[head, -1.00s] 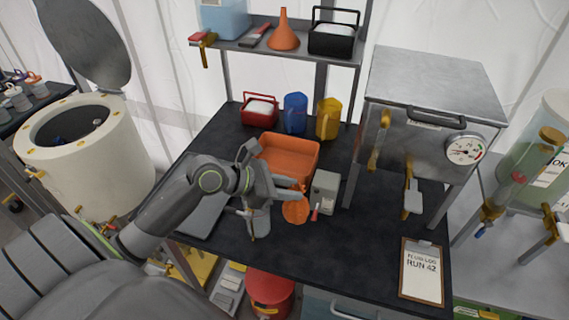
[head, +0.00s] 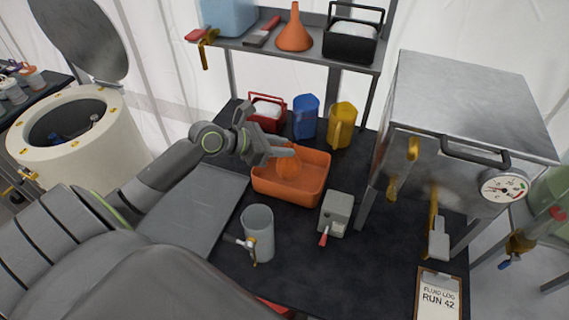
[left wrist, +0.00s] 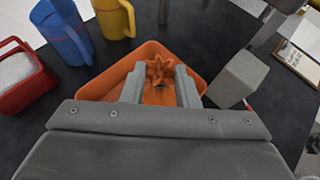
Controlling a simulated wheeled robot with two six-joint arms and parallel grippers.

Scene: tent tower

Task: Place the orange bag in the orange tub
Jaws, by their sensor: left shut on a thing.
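The orange tub (head: 267,185) stands on the dark bench, and it also shows in the left wrist view (left wrist: 98,86). My left gripper (head: 289,152) is over the tub and is shut on the orange bag (head: 288,166). In the left wrist view the bag's gathered, frilled top (left wrist: 160,72) shows between the two fingers, with the tub around it. The bag hangs within the tub's outline; I cannot tell whether it touches the floor of the tub. My right gripper is not in view.
A grey box with a red lever (head: 337,213) stands close right of the tub. A grey cylinder with a tap (head: 258,232) stands in front. Red caddy (head: 265,115), blue jug (head: 305,117) and yellow jug (head: 341,126) stand behind. A metal cabinet (head: 460,100) is at right.

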